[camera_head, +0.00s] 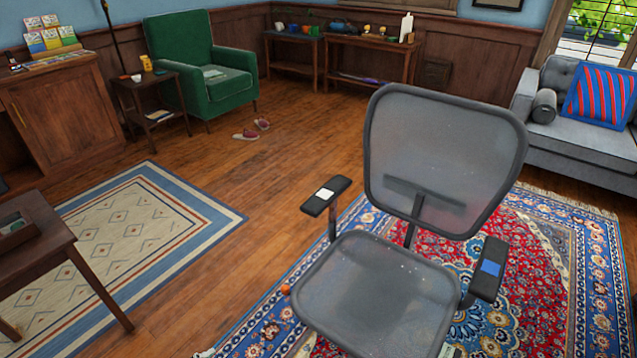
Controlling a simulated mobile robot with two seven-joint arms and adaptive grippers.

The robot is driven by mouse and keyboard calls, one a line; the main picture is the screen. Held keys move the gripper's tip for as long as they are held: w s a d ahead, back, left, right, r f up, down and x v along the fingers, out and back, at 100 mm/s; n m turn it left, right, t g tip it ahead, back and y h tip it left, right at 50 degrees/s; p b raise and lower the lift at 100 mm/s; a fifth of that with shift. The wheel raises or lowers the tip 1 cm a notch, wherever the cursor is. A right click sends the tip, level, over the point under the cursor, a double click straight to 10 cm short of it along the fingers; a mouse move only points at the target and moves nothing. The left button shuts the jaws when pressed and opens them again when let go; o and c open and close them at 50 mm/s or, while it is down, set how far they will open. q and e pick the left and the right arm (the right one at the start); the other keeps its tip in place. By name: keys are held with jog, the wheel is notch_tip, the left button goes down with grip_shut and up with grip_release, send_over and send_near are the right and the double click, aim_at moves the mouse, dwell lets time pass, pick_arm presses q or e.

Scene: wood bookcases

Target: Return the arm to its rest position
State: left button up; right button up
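Neither of my arms and neither gripper shows in the head view. The task names no object besides the arm, so there is no task object to place. The nearest thing in front of me is a grey mesh office chair (375,290) with a tall mesh back (440,150) and two black armrests. A white patch lies on its left armrest (325,195) and a blue patch on its right armrest (488,270).
A dark wooden table (40,250) stands at the near left. A green armchair (205,65), a small side table (150,85) and slippers (250,130) are farther back. A grey sofa (580,140) is at the right. Bare floor (230,180) lies between the two rugs.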

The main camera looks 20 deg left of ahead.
pick_arm(q)
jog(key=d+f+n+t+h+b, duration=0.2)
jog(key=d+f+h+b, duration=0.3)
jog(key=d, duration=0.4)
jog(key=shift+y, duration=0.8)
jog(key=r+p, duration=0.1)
jog(key=p, duration=0.4)
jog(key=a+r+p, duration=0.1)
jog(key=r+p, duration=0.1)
jog(key=p, duration=0.3)
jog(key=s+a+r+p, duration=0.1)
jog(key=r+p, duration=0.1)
jog(key=p, duration=0.3)
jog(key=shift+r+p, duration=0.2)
jog(key=shift+p, duration=0.1)
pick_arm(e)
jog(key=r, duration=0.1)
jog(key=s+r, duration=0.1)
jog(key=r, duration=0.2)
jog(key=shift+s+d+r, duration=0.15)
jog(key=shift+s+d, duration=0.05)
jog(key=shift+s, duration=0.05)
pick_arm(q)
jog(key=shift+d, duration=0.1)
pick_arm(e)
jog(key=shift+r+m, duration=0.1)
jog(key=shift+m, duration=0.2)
